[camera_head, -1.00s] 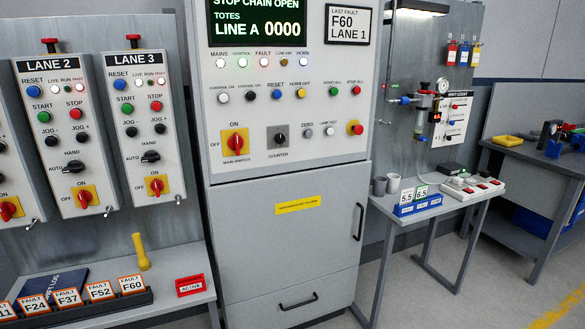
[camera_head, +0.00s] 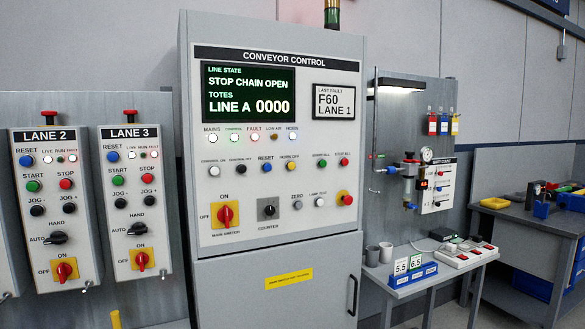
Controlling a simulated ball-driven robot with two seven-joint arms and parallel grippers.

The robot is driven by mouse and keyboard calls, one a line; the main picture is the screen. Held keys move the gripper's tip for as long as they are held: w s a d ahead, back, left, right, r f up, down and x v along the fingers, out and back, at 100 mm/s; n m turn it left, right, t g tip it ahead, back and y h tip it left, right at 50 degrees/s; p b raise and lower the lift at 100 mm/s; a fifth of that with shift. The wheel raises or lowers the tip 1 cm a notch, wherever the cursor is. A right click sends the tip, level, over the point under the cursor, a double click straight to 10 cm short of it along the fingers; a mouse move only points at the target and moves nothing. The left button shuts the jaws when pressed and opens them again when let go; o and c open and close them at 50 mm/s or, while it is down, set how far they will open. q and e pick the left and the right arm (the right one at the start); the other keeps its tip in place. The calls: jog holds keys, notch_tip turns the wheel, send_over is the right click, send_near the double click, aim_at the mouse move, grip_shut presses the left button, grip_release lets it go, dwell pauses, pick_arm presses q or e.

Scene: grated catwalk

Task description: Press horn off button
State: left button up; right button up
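The horn off button (camera_head: 292,166) is a small yellow push button on the grey conveyor control cabinet (camera_head: 215,130). It sits in the upper button row, right of the blue reset button (camera_head: 266,168) and left of the green start all button (camera_head: 322,163). The horn lamp (camera_head: 292,136) above it looks white-blue and lit. The display (camera_head: 248,106) reads "STOP CHAIN OPEN", "LINE A 0000". Neither of my grippers shows in the head view.
Lane 2 (camera_head: 56,205) and Lane 3 (camera_head: 136,200) control boxes hang on the left. A red and yellow main switch (camera_head: 226,214) is below the button row. A small table (camera_head: 440,268) with cups and blue card holder (camera_head: 399,276) stands right. A workbench (camera_head: 525,225) is further right.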

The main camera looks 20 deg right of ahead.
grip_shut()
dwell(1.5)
